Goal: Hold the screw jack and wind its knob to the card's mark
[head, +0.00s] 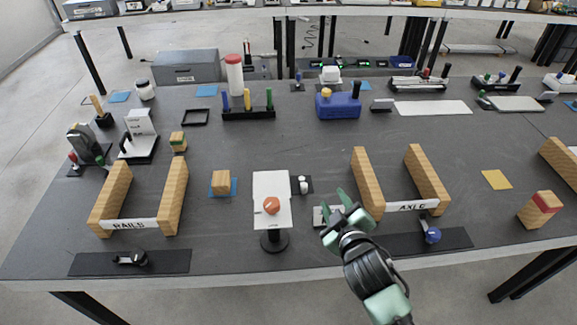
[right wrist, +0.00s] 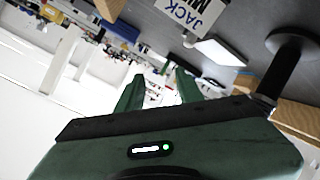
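An orange knob (head: 271,205) sits near the front middle of the table, above a round black base (head: 274,241); I take this to be the screw jack. A white panel (head: 271,184) shows behind the knob. In the right wrist view a card lettered JACK (right wrist: 190,15) is at the top, upside down, with a black round base and post (right wrist: 288,45) at the right. My right gripper (head: 338,208) is open and empty, right of the jack and apart from it. Its two green fingers show apart in the right wrist view (right wrist: 158,88). My left gripper is not in view.
Wooden rails labelled AXLE (head: 368,182) stand close right of my right gripper, and a RAILS pair (head: 172,195) stands at left. A wooden cube (head: 221,182) and a small white-topped item (head: 303,185) flank the jack. A blue device (head: 338,107) stands farther back. The middle table is mostly clear.

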